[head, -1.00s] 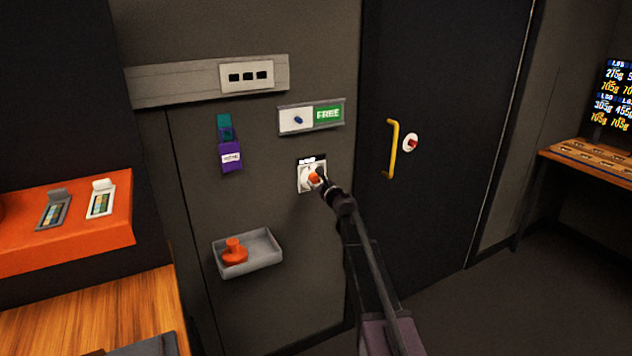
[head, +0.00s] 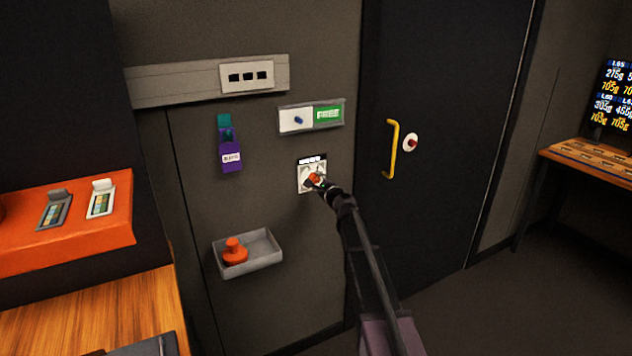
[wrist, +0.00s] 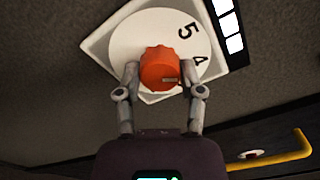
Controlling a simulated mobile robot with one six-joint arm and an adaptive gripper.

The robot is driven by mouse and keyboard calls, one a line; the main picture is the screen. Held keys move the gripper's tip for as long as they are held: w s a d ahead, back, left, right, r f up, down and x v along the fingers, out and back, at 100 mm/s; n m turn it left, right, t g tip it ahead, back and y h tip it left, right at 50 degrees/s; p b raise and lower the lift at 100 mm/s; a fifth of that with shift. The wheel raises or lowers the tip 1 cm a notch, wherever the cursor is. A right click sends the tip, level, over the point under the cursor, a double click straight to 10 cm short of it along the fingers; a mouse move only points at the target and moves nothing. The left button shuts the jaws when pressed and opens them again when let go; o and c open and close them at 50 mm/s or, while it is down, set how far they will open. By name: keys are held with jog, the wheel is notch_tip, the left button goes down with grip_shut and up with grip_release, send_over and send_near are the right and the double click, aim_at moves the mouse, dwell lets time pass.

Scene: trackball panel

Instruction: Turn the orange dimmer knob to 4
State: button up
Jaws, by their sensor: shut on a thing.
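The orange dimmer knob (wrist: 160,69) sits on a round white dial (wrist: 133,35) on a pale square plate on the wall. The digits 5 and 4 show on the dial above and right of the knob in the wrist view. A pale mark on the knob's lower right lies below the 4. In the head view the knob (head: 314,179) is small and partly covered by my gripper (head: 318,184). In the wrist view my gripper (wrist: 161,82) is shut on the knob, one finger on each side. The dial's lower part is hidden by the knob and fingers.
A yellow door handle (head: 391,149) and a red knob (head: 411,143) are right of the dial. A grey tray (head: 262,259) with an orange-red knob-like object (head: 234,252) is below left. A panel with a blue knob (head: 298,119) and green FREE sign is above.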

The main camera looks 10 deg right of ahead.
jog(key=shift+w, duration=0.1)
jog(key=o, duration=1.2)
jog(key=v, duration=1.2)
jog(key=shift+a, duration=0.1)
